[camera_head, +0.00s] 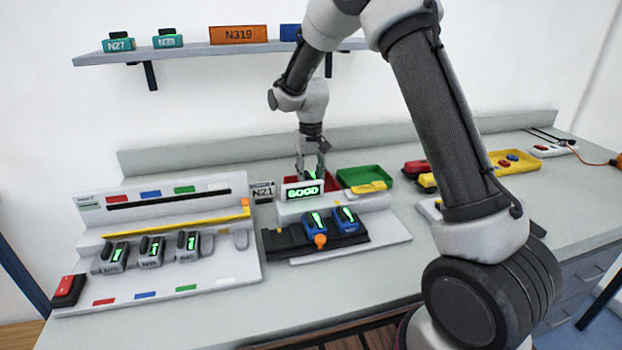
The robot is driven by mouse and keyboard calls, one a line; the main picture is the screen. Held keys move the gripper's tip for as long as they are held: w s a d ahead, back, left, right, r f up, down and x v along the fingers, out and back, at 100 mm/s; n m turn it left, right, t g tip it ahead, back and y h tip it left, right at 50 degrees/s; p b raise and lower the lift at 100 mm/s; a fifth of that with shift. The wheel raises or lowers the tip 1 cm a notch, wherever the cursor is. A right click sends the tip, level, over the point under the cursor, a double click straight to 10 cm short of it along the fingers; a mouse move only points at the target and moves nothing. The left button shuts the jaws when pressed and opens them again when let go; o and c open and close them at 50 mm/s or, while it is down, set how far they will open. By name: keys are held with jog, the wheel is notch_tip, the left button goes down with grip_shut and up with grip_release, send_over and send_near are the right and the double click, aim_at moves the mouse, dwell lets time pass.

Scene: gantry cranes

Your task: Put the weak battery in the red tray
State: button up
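The red tray (331,183) lies behind the tester with the "GOOD" display (303,192), which hides part of it. My gripper (311,171) points down at the red tray. A small green glow shows at its fingertips, but it is too small to tell whether a battery is held or lies in the tray. Two blue batteries (315,222) (345,218) with green lights sit in the tester's dark front block (285,243). Several grey batteries (152,251) with green lights stand in the left rack (225,262). None is visibly marked weak.
A green tray (372,173) with a yellow piece is right of the red tray. A card reading N21 (263,192) stands left of the display. A red switch (68,290) is at far left. A wall shelf (190,54) holds labelled blocks. Red and yellow devices (480,165) stand right.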

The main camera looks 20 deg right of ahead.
jog(key=shift+f, duration=0.45)
jog(key=shift+f, duration=0.15)
jog(key=o, duration=1.1)
